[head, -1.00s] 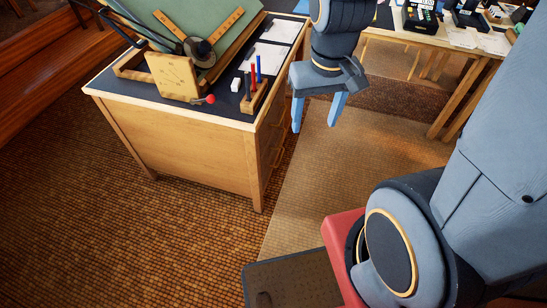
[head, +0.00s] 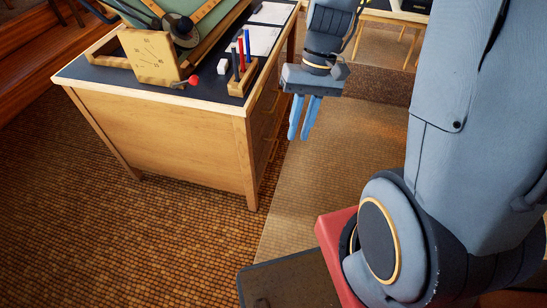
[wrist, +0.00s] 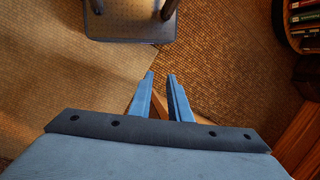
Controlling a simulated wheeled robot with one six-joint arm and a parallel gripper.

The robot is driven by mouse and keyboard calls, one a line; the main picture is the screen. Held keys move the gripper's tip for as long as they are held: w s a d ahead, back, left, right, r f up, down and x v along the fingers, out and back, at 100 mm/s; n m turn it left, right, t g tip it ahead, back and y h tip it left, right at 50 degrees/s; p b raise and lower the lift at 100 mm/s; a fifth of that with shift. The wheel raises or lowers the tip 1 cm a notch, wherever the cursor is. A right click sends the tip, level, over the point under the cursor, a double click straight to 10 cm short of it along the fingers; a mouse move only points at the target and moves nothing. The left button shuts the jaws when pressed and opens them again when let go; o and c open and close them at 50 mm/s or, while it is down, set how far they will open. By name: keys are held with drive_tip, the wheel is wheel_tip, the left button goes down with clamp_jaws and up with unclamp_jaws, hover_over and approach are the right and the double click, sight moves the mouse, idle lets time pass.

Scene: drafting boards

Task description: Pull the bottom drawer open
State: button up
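The wooden desk (head: 165,135) stands at left of centre in the head view. Its drawer side (head: 266,125) faces right and shows only at a steep slant, with small handles along it. The bottom drawer is low on that side and hard to make out; I cannot tell its opening clearly. My gripper (head: 299,136) hangs fingers down to the right of the drawer side, apart from it. In the wrist view my gripper (wrist: 160,74) shows two blue fingers with a gap between them and nothing held.
On the desk top are a wooden clock-like block (head: 152,58), a pen holder (head: 243,78) with several pens, a red-tipped object (head: 193,80) and papers (head: 258,40). The tiled floor (head: 335,170) right of the desk is clear. Another table (head: 395,20) stands at the back right.

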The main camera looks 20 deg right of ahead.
drive_tip(key=w+f+m+y+b, duration=0.1)
drive_tip(key=w+f+y+b, duration=0.2)
drive_tip(key=w+f+b, duration=0.6)
drive_tip(key=w+a+f+t+y+b, duration=0.1)
drive_tip(key=w+f+y+b, duration=0.25)
drive_tip(key=f+b, duration=0.6)
drive_tip(key=w+f+m+y+b, duration=0.1)
drive_tip(key=w+f+y+b, duration=0.4)
drive_tip(key=f, duration=0.8)
drive_tip(key=w+d+f+m+t+y+b, duration=0.1)
drive_tip(key=w+d+f+t+b, duration=0.4)
drive_tip(key=f, duration=0.3)
drive_tip(key=w+d+f+m+t+y+b, duration=0.1)
drive_tip(key=w+d+f+t+b, duration=0.3)
drive_tip(key=f+b, duration=0.45)
drive_tip(key=w+d+f+m+t+y+b, duration=0.1)
drive_tip(key=w+d+f+t+b, duration=0.2)
drive_tip(key=w+f+b, duration=0.35)
drive_tip(key=shift+w+a+f+b, duration=0.2)
drive_tip(key=shift+w+a, duration=0.45)
drive_tip(key=shift+a, duration=0.5)
drive_tip(key=shift+w+a+f+b, duration=0.1)
drive_tip(key=shift+w+a+b, duration=0.4)
drive_tip(key=shift+a, duration=0.7)
drive_tip(key=shift+w+a+f+b, duration=0.1)
drive_tip(key=shift+w+a, duration=0.65)
drive_tip(key=shift+a, duration=0.4)
drive_tip(key=shift+c, duration=0.4)
clamp_jaws()
